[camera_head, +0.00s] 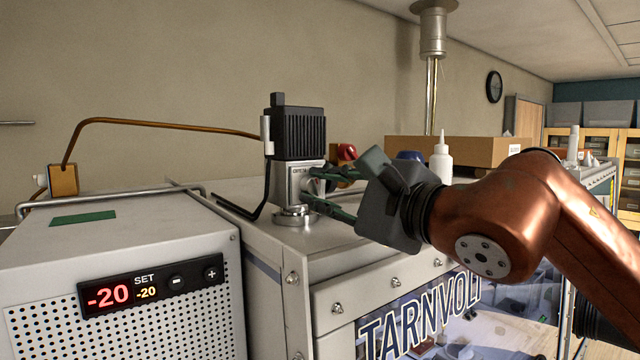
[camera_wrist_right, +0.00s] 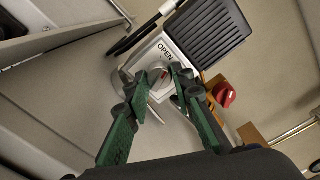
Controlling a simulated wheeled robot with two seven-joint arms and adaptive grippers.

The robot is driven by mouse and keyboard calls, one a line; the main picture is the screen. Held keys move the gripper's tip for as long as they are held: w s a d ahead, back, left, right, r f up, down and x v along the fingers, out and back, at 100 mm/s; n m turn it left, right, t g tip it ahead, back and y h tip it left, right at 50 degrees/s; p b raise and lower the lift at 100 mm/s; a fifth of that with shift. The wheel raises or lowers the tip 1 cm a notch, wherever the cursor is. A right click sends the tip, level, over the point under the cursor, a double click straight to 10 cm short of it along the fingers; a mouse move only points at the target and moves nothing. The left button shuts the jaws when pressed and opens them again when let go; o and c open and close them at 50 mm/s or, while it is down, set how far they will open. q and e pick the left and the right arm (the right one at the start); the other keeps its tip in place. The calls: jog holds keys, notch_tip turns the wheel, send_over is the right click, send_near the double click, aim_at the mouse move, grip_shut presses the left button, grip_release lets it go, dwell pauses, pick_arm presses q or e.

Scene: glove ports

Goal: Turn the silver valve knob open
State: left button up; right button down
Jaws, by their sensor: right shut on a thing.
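The silver valve knob (camera_wrist_right: 158,76) is on the front of a silver valve body (camera_head: 291,186) with a black finned block (camera_head: 298,133) on top. An OPEN label is printed above the knob in the right wrist view. My right gripper (camera_head: 312,187) reaches in from the right, its green fingers at the valve. In the right wrist view its two fingertips (camera_wrist_right: 152,80) are on either side of the knob and shut on it. The fingers hide the knob in the head view. A small red line shows on the knob's face. My left gripper is not in view.
A red knob (camera_head: 346,152) is just behind the fingers and also shows in the right wrist view (camera_wrist_right: 224,95). A white bottle (camera_head: 441,160) and a cardboard box (camera_head: 470,150) stand behind my right wrist. A chiller (camera_head: 120,275) reading -20 is at left.

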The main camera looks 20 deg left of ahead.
jog(key=n+p, duration=0.1)
jog(key=n, duration=0.4)
jog(key=shift+r, duration=0.2)
jog(key=shift+n+p, duration=0.3)
jog(key=shift+f, duration=0.1)
jog(key=c, duration=1.7)
grip_release()
jog(key=shift+s, duration=0.1)
jog(key=shift+c, duration=0.2)
jog(key=shift+o, duration=0.4)
jog(key=shift+d, duration=0.1)
jog(key=v, duration=1.2)
